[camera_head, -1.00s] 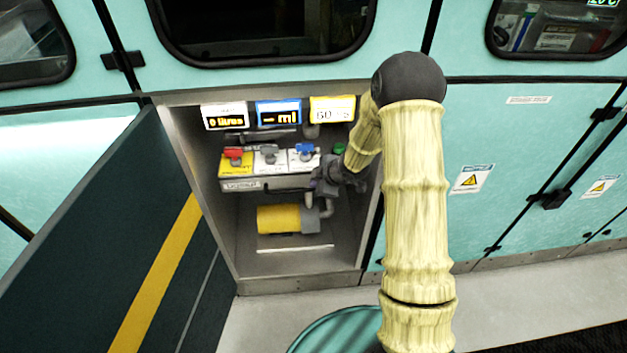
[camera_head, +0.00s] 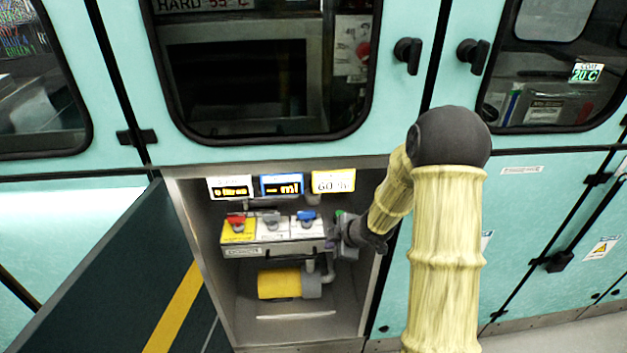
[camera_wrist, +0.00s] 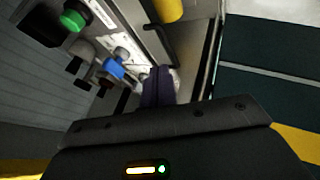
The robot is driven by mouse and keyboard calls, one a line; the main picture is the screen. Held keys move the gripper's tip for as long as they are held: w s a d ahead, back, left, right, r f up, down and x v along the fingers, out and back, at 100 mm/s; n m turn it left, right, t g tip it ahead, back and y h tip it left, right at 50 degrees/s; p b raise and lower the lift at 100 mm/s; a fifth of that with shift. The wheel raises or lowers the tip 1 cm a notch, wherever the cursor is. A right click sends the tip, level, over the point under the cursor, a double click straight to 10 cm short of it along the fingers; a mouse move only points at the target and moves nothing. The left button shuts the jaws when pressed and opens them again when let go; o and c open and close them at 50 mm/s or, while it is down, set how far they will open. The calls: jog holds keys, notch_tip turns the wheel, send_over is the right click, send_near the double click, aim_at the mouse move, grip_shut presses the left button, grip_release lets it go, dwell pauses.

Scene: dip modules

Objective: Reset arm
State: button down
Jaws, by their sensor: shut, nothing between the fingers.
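My arm, in a yellow sleeve with a dark elbow, reaches down to the open cabinet in the head view. My gripper (camera_head: 334,243) is at the right side of the cabinet opening, close to the valve panel's right end. Its fingers (camera_wrist: 159,88) show in the wrist view as a dark, closed pair with nothing held. The panel (camera_head: 272,236) carries a red handle (camera_head: 236,219), a grey handle (camera_head: 271,217) and a blue handle (camera_head: 306,215). In the wrist view the blue handle (camera_wrist: 114,68) and a green knob (camera_wrist: 73,19) are left of the fingers.
Three small displays (camera_head: 283,185) sit above the panel. A yellow cylinder (camera_head: 279,283) lies below it. The open dark cabinet door (camera_head: 110,280) with a yellow stripe stands at left. Closed teal doors (camera_head: 545,200) with windows and black handles flank the opening.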

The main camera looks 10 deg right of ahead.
jog(key=shift+d, duration=0.1)
jog(key=s+d+r+m+h, duration=0.4)
jog(key=s+r+m, duration=0.4)
jog(key=m, duration=0.1)
jog(key=s+a+r+m+g, duration=0.25)
jog(key=s+m, duration=0.45)
jog(key=s, duration=0.6)
notch_tip(320, 180, up, 16)
jog(key=p, duration=1.5)
jog(key=shift+w+d+g, duration=0.2)
jog(key=shift+d+g, duration=0.15)
jog(key=shift+g, duration=0.1)
jog(key=shift+f, duration=0.15)
jog(key=shift+a, duration=0.1)
